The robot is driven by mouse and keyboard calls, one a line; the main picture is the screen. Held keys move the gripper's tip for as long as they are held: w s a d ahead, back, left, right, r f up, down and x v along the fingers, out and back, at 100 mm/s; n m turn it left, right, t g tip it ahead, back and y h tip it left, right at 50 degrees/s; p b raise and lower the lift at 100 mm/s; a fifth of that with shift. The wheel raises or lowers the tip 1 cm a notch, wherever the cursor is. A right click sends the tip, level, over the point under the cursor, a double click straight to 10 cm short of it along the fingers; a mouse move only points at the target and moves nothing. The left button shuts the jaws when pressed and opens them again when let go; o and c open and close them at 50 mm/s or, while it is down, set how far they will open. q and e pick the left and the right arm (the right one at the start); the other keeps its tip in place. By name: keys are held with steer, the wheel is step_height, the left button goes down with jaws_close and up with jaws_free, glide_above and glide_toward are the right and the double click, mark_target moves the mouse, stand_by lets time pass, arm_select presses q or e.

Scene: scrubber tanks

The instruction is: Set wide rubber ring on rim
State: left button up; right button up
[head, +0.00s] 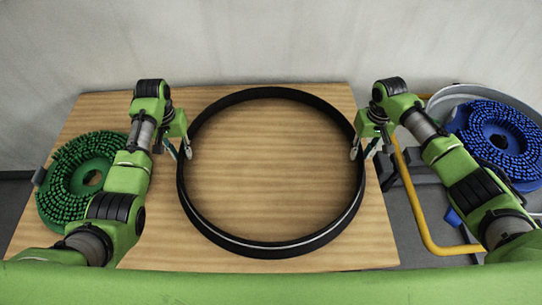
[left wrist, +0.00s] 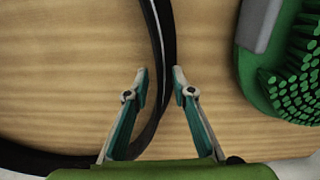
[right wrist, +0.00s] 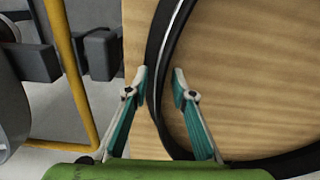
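The wide black rubber ring (head: 272,248) lies on the wooden table, with a thin light line along its near side. My left gripper (head: 180,152) is at its left side. In the left wrist view the open fingers (left wrist: 160,76) stand on either side of the ring's wall (left wrist: 161,30), with a gap. My right gripper (head: 363,151) is at the ring's right side. In the right wrist view its open fingers (right wrist: 160,76) also straddle the wall (right wrist: 165,30). A grey round tank with a pale rim (head: 448,94) stands at the right, partly hidden by my right arm.
A green bristle brush (head: 75,185) lies at the table's left. A yellow bent bar (head: 412,200) and dark grey brackets stand between table and tank. The table (head: 280,150) is clear inside the ring.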

arm_select(q)
steer(key=shift+f, duration=0.2)
arm_select(e)
steer(key=shift+f, duration=0.2)
arm_select(q)
jaws_close()
arm_select(e)
jaws_close()
arm_select(q)
steer(key=shift+w+r, duration=0.1)
steer(key=shift+r, duration=0.2)
arm_select(e)
steer(key=shift+w+r, duration=0.15)
steer(key=shift+r, duration=0.1)
